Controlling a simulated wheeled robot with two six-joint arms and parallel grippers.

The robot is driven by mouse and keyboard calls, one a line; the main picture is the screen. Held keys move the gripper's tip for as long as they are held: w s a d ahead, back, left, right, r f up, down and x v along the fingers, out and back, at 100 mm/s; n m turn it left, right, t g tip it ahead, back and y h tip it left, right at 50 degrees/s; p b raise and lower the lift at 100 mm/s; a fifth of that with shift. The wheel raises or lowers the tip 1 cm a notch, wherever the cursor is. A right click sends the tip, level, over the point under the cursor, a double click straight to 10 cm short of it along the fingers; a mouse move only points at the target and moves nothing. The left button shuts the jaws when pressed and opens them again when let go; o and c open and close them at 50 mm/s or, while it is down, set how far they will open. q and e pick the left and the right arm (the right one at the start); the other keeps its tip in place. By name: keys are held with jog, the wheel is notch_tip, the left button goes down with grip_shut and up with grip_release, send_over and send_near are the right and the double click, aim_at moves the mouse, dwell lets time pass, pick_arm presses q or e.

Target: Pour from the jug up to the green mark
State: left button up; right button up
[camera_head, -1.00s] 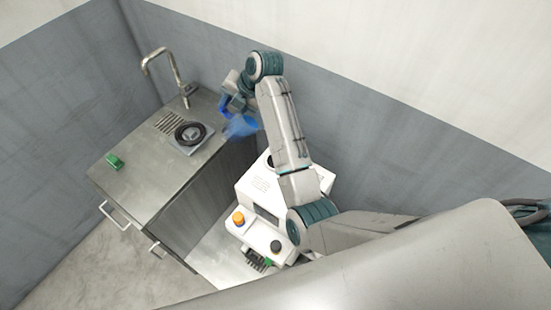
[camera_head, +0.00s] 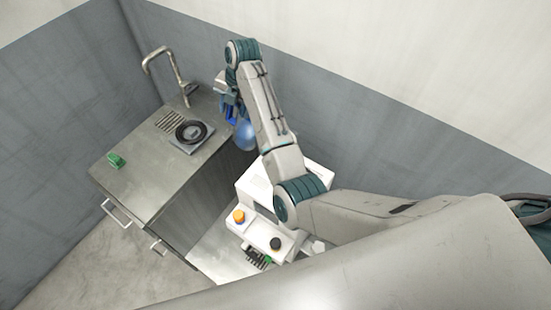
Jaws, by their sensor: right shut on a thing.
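A blue translucent jug (camera_head: 245,134) hangs from my right gripper (camera_head: 230,109), near the back right corner of the metal counter. The gripper is shut on it, though the fingers are small and partly hidden by my wrist. A black round vessel or ring (camera_head: 190,132) sits on a square grey plate (camera_head: 203,141) on the counter, left of the jug. I cannot make out a green mark or any liquid level. My left gripper is not in view.
The metal counter (camera_head: 150,182) holds a green block (camera_head: 115,160) at its left and a curved tap (camera_head: 166,60) at the back. A white machine (camera_head: 258,200) with orange and black knobs stands below my right arm. Grey walls stand close behind.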

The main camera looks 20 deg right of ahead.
jog(key=shift+s+d+f+g+h, duration=0.1)
jog(key=shift+s+f+g+h, duration=0.05)
jog(key=shift+f+g+h, duration=0.95)
jog(key=shift+r, duration=0.1)
